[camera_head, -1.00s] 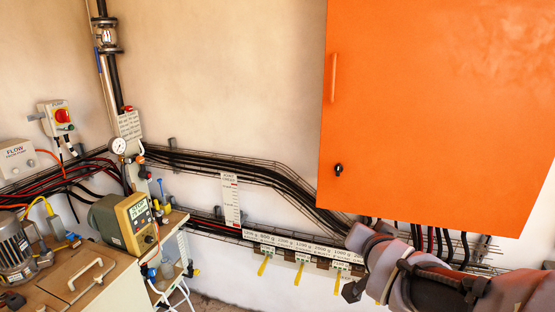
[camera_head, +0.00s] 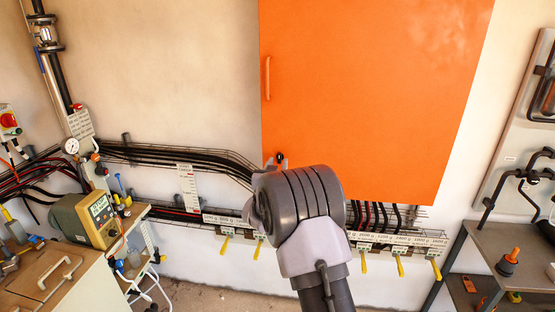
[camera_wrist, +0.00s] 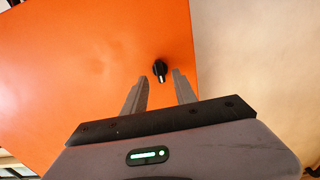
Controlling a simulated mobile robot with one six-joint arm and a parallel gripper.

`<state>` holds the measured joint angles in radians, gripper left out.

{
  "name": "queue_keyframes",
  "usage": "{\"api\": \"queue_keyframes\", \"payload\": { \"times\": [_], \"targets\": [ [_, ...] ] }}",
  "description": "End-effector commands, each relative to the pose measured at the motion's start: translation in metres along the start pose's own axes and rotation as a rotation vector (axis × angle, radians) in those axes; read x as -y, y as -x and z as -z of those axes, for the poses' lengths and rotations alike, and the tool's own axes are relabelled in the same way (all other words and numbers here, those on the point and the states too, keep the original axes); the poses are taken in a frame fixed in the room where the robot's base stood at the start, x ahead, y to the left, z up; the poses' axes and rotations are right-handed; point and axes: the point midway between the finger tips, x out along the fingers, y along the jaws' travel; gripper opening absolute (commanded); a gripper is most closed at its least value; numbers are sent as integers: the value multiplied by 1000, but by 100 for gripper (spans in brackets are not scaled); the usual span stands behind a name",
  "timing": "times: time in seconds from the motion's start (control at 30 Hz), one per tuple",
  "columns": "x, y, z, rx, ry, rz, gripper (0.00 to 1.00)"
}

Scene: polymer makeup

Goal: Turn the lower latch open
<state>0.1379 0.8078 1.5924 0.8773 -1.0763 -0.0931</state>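The orange cabinet door (camera_head: 365,90) hangs on the wall. The latch (camera_head: 280,158), a small black knob, sits near its lower left corner. It also shows in the wrist view as a black knob (camera_wrist: 159,67) with a pale-tipped stub. My gripper (camera_wrist: 160,78) is open and empty, its two grey fingers on either side of the knob in the picture. A gap shows between each finger and the knob; how far the tips are from the door is unclear. In the head view my wrist hides most of the gripper, just below the latch.
A door handle (camera_head: 267,78) is on the left edge above the latch. Black cables (camera_head: 190,153) and yellow-handled levers (camera_head: 226,243) run below the cabinet.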

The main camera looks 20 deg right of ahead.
Motion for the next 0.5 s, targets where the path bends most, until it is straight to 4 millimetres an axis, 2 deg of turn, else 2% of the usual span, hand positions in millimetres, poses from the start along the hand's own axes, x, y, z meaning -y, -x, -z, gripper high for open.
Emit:
{"api": "queue_keyframes", "payload": {
  "times": [0.1, 0.2, 0.47, 0.5],
  "targets": [
    [0, -15, 0, 0, 0, 0, 34],
    [0, -21, 0, 1, 0, 0, 34],
    [0, -22, 0, 0, 1, 1, 34],
    [0, -22, 0, 0, 0, 1, 26]
  ]
}}
